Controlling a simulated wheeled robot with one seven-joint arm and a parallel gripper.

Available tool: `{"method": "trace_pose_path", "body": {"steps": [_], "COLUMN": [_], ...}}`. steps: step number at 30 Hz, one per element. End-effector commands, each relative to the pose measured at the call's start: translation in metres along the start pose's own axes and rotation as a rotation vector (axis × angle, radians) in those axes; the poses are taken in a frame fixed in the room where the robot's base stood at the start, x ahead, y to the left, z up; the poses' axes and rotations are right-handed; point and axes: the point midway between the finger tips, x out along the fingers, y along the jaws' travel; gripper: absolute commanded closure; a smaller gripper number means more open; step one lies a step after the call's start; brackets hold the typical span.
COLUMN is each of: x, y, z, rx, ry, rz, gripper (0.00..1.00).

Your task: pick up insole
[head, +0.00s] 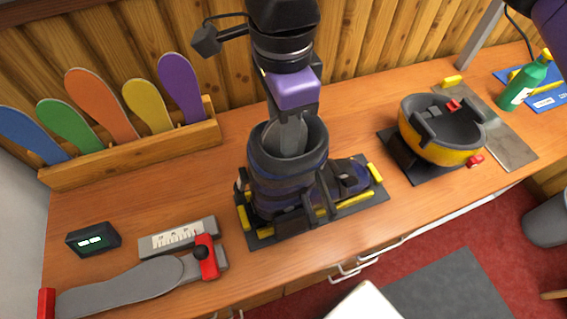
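Several insoles stand upright in a wooden rack at the back left: blue (30,134), green (68,125), orange (101,104), yellow (147,105) and purple (181,88). My gripper (288,112) points down over the open top of a dark ski boot (285,180), well to the right of the rack. A grey, flat piece (288,137) shows below my gripper, inside the boot's cuff. I cannot tell whether it is an insole or part of the boot, or whether my fingers hold it. My fingertips are hardly visible.
The boot stands on a black mat (262,238) with yellow blocks. At front left are a grey foot-shaped board (125,286), a scale plate (178,238) and a small display (93,240). A yellow-black bowl-shaped device (440,130) and green bottle (523,84) stand right.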

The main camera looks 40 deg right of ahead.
Motion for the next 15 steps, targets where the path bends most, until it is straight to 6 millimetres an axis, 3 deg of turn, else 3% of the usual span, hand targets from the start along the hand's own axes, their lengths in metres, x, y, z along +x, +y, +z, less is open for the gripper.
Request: {"method": "trace_pose_path", "body": {"steps": [4, 9, 15], "x": [0.0000, -0.0002, -0.0004], "y": [-0.0001, -0.0001, -0.0002], "z": [0.0000, 0.0000, 0.0000], "rx": [0.000, 0.000, 0.000], "ry": [0.000, 0.000, 0.000], "rz": [0.000, 0.000, 0.000], "gripper": [0.66, 0.99, 1.00]}}
